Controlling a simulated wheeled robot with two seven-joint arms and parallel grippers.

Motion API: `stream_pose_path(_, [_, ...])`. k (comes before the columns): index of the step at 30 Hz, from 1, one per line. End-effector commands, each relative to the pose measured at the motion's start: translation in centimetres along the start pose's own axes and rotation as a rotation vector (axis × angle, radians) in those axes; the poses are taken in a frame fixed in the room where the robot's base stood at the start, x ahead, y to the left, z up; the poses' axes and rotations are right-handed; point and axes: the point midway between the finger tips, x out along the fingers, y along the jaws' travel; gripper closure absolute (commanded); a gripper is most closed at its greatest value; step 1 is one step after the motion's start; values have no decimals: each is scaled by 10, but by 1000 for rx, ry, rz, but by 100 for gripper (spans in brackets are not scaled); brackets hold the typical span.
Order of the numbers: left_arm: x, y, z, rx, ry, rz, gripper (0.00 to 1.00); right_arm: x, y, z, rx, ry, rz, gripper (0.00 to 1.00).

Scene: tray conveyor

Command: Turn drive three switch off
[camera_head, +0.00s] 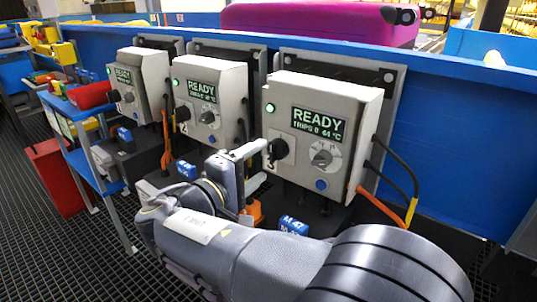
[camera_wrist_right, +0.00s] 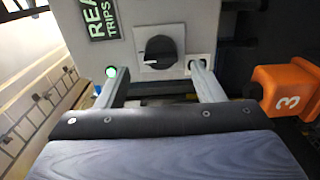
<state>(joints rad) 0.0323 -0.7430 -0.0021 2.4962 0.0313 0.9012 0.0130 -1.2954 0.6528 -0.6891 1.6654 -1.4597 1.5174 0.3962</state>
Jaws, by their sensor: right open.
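The nearest control box (camera_head: 350,110), at right in the head view, has a lit green lamp and a READY display (camera_head: 318,124). Its black rotary switch (camera_head: 279,150) is on the lower left of the face, with a grey dial (camera_head: 322,157) to its right. The switch also shows in the right wrist view (camera_wrist_right: 160,51). My right gripper (camera_head: 260,167) is open and empty in front of it. In the right wrist view its fingers (camera_wrist_right: 158,70) reach up either side of the switch with gaps. I cannot tell the fingertips' distance from the box. My left gripper is not in view.
Two similar boxes (camera_head: 212,95) (camera_head: 142,85) stand to the left, also reading READY. An orange part marked 3 (camera_wrist_right: 290,90) is at the right in the wrist view. Cables hang beside the nearest box. A blue wall (camera_head: 455,130) stands behind. A red bin (camera_head: 90,95) is at left.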

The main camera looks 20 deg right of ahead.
Motion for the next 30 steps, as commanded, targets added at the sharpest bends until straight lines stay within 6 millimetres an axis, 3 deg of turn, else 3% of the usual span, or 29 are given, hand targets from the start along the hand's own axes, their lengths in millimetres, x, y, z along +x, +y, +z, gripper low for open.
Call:
stream_pose_path(3, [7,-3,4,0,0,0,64,21,-3,1,2,-4,-1,38])
stream_pose_path(9, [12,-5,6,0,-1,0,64,44,-2,0,1,-1,-1,38])
stream_pose_path(20, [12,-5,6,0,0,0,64,49,0,0,0,0,-1,40])
stream_pose_path(30, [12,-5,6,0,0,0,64,49,0,0,0,0,-1,83])
